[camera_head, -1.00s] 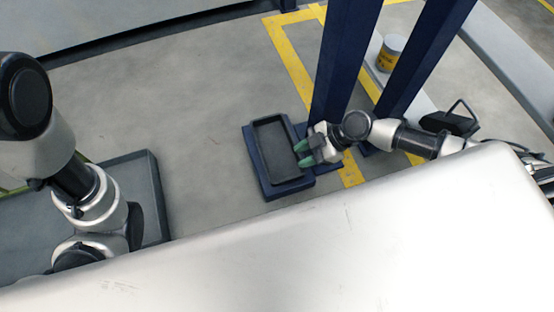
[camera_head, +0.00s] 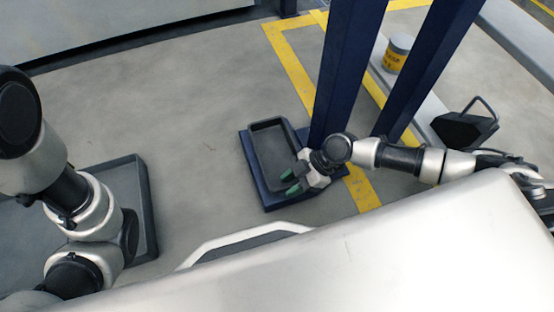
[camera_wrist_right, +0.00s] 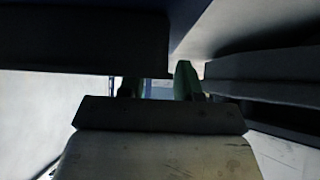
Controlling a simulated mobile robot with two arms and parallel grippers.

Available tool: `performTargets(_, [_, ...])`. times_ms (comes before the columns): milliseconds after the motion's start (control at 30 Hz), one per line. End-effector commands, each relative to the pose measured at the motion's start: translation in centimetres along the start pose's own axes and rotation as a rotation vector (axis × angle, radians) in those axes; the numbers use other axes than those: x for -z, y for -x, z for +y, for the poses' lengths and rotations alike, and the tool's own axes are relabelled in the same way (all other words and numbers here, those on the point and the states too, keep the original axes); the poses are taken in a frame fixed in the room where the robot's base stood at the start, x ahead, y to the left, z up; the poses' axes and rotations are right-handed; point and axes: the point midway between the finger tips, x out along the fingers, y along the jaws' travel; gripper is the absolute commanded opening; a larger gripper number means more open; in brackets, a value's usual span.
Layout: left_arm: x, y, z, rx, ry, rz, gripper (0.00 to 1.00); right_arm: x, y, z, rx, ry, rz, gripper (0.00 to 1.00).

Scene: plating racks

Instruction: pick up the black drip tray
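The black drip tray (camera_head: 268,150) is a shallow rectangular tray with a raised rim. It lies on a dark blue base (camera_head: 248,158) on the floor, beside a blue post. My right gripper (camera_head: 290,182) is at the tray's near right corner, its green fingertips apart. In the right wrist view the two green fingers (camera_wrist_right: 158,82) show a gap with nothing clearly held between them. Dark surfaces fill the upper left and right there; I cannot tell which is the tray. Contact is unclear. Only links of my left arm show; its gripper is out of view.
Blue posts (camera_head: 345,75) rise close behind my right gripper. A yellow-labelled can (camera_head: 397,53) stands between them. A black handled container (camera_head: 465,128) is at right. A large grey tray (camera_head: 148,200) lies at left. Open floor separates it from the drip tray.

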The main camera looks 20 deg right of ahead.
Motion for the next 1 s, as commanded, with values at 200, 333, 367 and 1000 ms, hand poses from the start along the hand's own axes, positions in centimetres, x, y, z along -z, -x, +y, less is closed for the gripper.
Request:
performTargets(200, [0.13,0.34,0.08,-0.001,0.0,0.001,0.0,0.02,-0.56,0.02,-0.001,-0.001,-0.002,0.34])
performTargets(333, [0.12,0.32,0.08,-0.001,0.0,0.001,0.0,0.03,-0.54,0.02,-0.001,-0.001,-0.001,0.29])
performTargets(367, [0.12,0.32,0.08,-0.001,0.0,0.001,0.0,0.03,-0.54,0.02,-0.001,-0.001,-0.001,0.25])
performTargets(1000, [-0.02,-0.05,-0.01,0.0,0.0,0.0,0.0,0.37,-0.18,0.05,-0.002,0.0,-0.001,0.0])
